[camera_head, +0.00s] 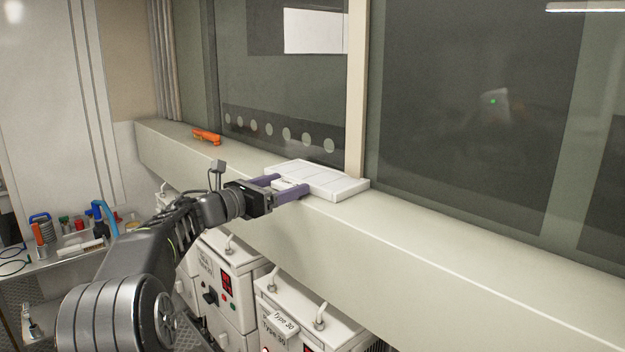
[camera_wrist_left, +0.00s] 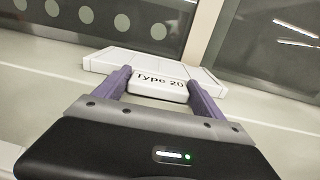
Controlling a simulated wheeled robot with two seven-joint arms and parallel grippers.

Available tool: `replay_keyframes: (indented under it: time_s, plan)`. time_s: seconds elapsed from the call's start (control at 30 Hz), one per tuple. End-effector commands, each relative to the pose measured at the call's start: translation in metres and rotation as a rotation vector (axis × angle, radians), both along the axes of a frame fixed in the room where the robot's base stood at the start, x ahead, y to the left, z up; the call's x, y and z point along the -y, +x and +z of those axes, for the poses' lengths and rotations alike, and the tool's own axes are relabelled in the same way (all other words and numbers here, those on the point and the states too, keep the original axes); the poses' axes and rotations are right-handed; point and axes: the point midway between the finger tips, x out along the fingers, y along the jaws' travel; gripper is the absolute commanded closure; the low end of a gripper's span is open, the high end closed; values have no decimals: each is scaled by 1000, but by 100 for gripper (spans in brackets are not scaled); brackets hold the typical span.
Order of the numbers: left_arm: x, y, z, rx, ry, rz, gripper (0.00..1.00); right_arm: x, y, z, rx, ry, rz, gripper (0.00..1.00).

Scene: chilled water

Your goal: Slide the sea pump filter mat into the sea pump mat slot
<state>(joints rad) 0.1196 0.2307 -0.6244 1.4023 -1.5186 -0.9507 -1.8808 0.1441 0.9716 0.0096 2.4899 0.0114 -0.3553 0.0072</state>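A flat white panel (camera_head: 336,180), which looks like the filter mat, lies on the pale ledge under the windows. In the left wrist view the white panel (camera_wrist_left: 202,78) has a front tab marked "Type 20" (camera_wrist_left: 158,83). My left gripper (camera_head: 287,185) has its purple fingers set wide, one on each side of this tab; they show again in the left wrist view (camera_wrist_left: 158,88). The fingers look close to the tab's sides, but I cannot tell whether they press on it. My right gripper is not in view. I cannot identify the mat slot.
White machines (camera_head: 239,268) with cables and a "Type 30" tag (camera_head: 281,324) stand below the ledge (camera_head: 430,250). An orange object (camera_head: 206,136) lies farther left on the ledge. A bench with tools (camera_head: 75,240) is at far left. The ledge right of the panel is clear.

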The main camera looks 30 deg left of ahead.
Motion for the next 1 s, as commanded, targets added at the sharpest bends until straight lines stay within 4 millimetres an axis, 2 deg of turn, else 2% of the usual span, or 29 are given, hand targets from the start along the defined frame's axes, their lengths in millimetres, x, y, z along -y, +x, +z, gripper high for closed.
replay_keyframes:
  time_s: [0.07, 0.53, 1.0]
  plan:
    - [0, 0, 0, 0, 0, 0, 28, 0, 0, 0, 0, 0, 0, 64]
    - [0, 0, 0, 0, 0, 0, 66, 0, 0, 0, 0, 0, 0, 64]
    - [-1, -3, 4, 3, 2, 0, 67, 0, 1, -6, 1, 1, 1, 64]
